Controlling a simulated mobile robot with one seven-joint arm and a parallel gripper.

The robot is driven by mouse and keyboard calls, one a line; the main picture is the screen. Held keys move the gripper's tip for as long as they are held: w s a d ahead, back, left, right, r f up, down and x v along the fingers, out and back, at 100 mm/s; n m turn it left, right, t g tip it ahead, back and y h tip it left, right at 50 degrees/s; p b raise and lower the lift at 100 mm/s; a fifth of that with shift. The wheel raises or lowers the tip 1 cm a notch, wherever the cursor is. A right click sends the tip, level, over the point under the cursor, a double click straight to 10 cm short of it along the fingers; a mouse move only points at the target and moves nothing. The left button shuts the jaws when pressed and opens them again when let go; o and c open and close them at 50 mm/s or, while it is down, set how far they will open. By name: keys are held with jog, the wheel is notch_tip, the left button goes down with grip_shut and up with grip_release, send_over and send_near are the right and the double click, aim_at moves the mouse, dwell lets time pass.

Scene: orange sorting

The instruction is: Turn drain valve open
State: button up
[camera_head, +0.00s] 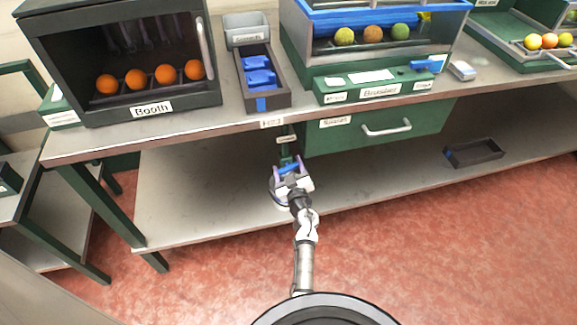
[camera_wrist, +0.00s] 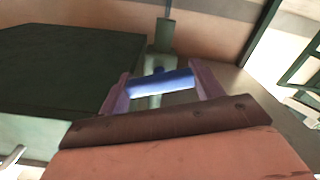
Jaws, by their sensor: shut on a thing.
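The drain valve has a blue handle (camera_head: 289,169) on a green fitting under the bench's front edge, below a small label. In the wrist view the blue handle (camera_wrist: 160,82) lies crosswise in front of a pale green pipe (camera_wrist: 153,101). My gripper (camera_head: 290,174) is at the valve, and its fingers are closed on the two ends of the handle. In the wrist view my gripper (camera_wrist: 160,88) has one purple finger at each end of the handle. The pipe behind the handle is partly hidden by my gripper.
A green drawer (camera_head: 345,137) with a metal handle hangs right of the valve. The lower shelf (camera_head: 190,200) is mostly bare, with a dark tray (camera_head: 473,152) at right. Above are the booth (camera_head: 130,60) with oranges and a dark rack (camera_head: 262,80) with blue pieces.

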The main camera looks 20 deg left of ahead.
jog(key=n, duration=0.3)
jog(key=shift+n+p, duration=0.35)
jog(key=shift+n, duration=1.95)
jog(key=shift+f, duration=0.1)
jog(key=o, duration=1)
jog(key=shift+s, duration=0.15)
jog(key=p+v, duration=0.1)
jog(key=v, duration=1.2)
jog(key=shift+s+d, duration=0.2)
jog(key=shift+d, duration=0.05)
